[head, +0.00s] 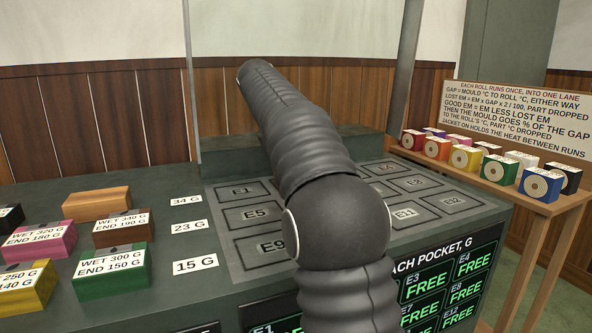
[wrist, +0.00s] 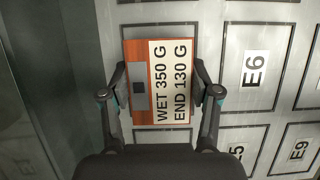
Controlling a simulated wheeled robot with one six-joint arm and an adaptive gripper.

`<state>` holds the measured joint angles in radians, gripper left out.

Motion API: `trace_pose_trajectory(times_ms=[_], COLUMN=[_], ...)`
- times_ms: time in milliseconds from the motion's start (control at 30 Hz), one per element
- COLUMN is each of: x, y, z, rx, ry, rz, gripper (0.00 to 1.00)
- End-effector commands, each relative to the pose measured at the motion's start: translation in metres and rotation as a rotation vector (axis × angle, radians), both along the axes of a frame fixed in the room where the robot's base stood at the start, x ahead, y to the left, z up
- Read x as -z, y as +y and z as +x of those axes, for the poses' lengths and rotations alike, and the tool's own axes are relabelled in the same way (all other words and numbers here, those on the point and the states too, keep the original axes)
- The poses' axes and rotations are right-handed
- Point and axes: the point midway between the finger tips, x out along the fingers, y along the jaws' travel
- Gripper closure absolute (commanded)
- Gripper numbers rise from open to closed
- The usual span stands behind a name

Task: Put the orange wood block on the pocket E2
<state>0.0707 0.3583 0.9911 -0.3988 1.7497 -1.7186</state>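The orange wood block (wrist: 142,62), with a white label reading WET 350 G, END 130 G, is between the fingers of my gripper (wrist: 161,92) in the wrist view. Both fingertips appear to press on its sides. It covers the place left of pocket E6 (wrist: 284,75), where pocket E2 lies; whether it rests there or hangs just above, I cannot tell. In the head view my arm hides the gripper, the block and pocket E2, while pocket E1 (head: 262,190) shows at the left of the pocket plate.
Pockets E5 (head: 275,213) and E9 (head: 287,246) look empty. Several labelled blocks, among them a green one (head: 112,281) and a pink one (head: 62,242), sit on the left of the bench. Coloured rolls line a shelf (head: 497,190) at right. A sign (head: 455,293) lists pockets as FREE.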

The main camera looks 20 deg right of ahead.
Motion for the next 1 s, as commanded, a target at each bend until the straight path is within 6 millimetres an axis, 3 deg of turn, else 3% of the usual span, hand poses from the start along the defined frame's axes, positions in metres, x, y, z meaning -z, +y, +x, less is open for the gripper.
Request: trace_pose_trajectory(times_ms=[33,100,467,833,1000], x=[0.000,0.000,-0.003,-0.055,-0.065], y=[0.000,0.000,0.000,0.020,0.025], z=[0.000,0.000,0.000,0.001,0.001], rx=[0.000,0.000,0.001,-0.002,0.000], ry=[0.000,0.000,-0.001,-0.001,-0.001], rz=[0.000,0.000,0.000,0.000,0.000], gripper=[0.26,0.13,0.13,0.13,0.13])
